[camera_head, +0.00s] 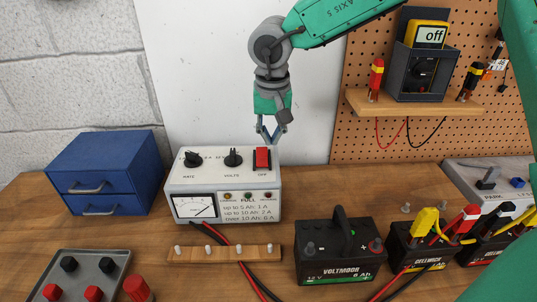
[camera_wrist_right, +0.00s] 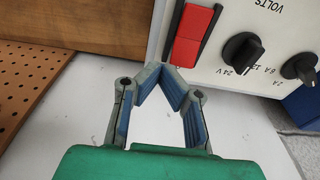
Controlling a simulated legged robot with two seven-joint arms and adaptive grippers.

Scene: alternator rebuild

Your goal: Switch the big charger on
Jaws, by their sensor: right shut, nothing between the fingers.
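The big charger (camera_head: 222,187) is a white box at the left middle of the bench, with a dial meter, two black knobs marked RATE and VOLTS, and small lamps on its front. Its red rocker switch (camera_head: 262,158), above the word OFF, is at the top panel's right end. The switch also shows in the right wrist view (camera_wrist_right: 193,36). My right gripper (camera_head: 270,139) points down just behind and above the switch, its blue-padded fingers empty, tips together (camera_wrist_right: 164,70). The tips look close to the switch; I cannot tell whether they touch. My left gripper is not in view.
A blue drawer box (camera_head: 104,172) stands left of the charger. A wooden strip with pegs (camera_head: 224,253) and the Voltmoor battery (camera_head: 340,250) are in front, with red and black cables. A multimeter (camera_head: 428,40) showing "off" sits on a pegboard shelf (camera_head: 412,106).

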